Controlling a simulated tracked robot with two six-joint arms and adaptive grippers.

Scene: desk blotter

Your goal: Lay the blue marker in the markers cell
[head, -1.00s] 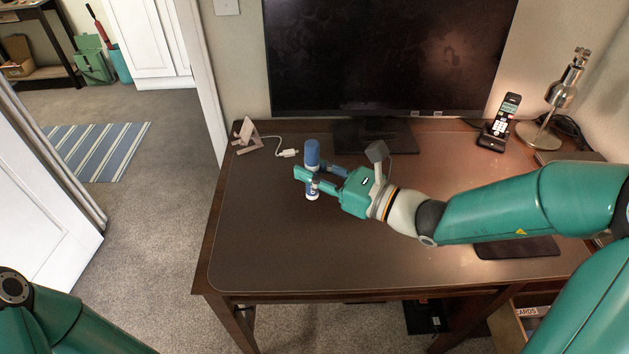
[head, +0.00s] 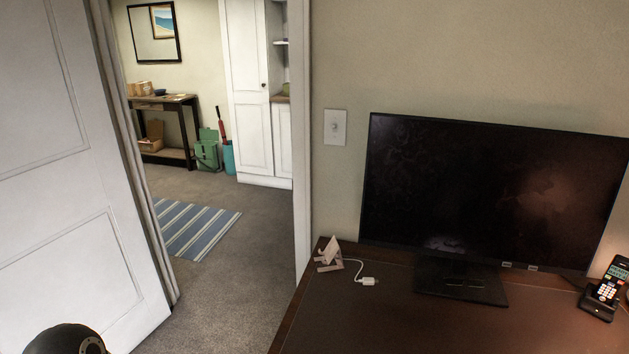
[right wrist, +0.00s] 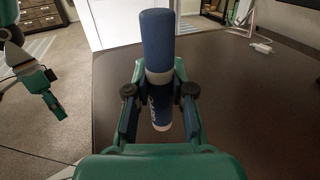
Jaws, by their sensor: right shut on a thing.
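The blue marker (right wrist: 157,40) is a thick blue cylinder with a pale band and a printed lower part, seen in the right wrist view. My right gripper (right wrist: 159,92) is shut on its lower part and holds it roughly upright, with the desk behind. I cannot tell its height above the desk. My left gripper (right wrist: 57,110) shows small at the left of the right wrist view, away from the marker, over the carpet side; its jaws are too small to read. Neither gripper nor the marker shows in the head view. I see no markers cell in either view.
The dark desk (head: 390,325) carries a monitor (head: 490,200), a small stand (head: 330,255), a white cable plug (head: 369,281) and a phone (head: 604,290). The desk surface in front of the monitor looks clear. A white door (head: 70,180) stands at the left.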

